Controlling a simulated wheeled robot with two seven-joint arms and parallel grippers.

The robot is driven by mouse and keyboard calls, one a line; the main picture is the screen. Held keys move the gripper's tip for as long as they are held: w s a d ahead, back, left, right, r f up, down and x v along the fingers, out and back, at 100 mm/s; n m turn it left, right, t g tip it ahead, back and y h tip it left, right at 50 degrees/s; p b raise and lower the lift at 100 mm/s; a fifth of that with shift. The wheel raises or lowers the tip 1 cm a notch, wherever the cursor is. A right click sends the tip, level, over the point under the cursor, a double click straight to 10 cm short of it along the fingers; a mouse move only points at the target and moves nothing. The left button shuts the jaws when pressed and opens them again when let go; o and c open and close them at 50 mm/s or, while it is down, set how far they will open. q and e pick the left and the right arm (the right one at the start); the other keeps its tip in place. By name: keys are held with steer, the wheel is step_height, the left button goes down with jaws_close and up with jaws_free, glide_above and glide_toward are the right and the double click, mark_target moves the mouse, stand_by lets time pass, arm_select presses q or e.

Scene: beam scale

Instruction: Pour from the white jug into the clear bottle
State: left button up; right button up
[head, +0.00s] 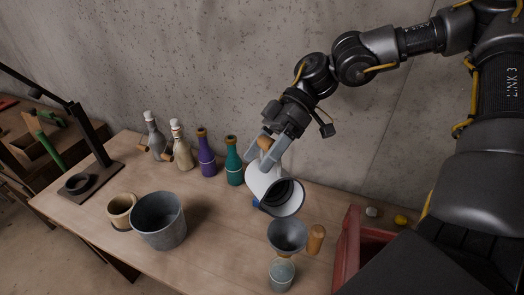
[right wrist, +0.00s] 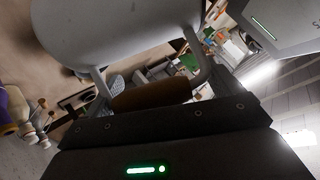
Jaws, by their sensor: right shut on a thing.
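The white jug (head: 262,182) hangs tilted above the table, its dark open mouth facing down and toward the lower right. My right gripper (head: 268,143) is shut on its brown handle. In the right wrist view the jug's white body (right wrist: 110,30) and the brown handle (right wrist: 150,96) show close up between the fingers. The clear bottle (head: 281,273) stands near the table's front edge. A grey funnel (head: 287,234) shows just above it, apparently in its neck. The jug's mouth is up and left of the funnel. I see no stream. My left gripper is out of view.
A grey bucket (head: 158,222) and a beige pot (head: 121,212) stand left. Several bottles, among them a purple one (head: 206,155) and a teal one (head: 233,163), line the back. A wooden cylinder (head: 316,239) stands beside the funnel. A red box (head: 349,240) is right.

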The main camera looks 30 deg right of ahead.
arm_select(q)
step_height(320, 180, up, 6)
steer(key=p, duration=0.5)
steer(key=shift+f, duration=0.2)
arm_select(e)
step_height(320, 180, up, 7)
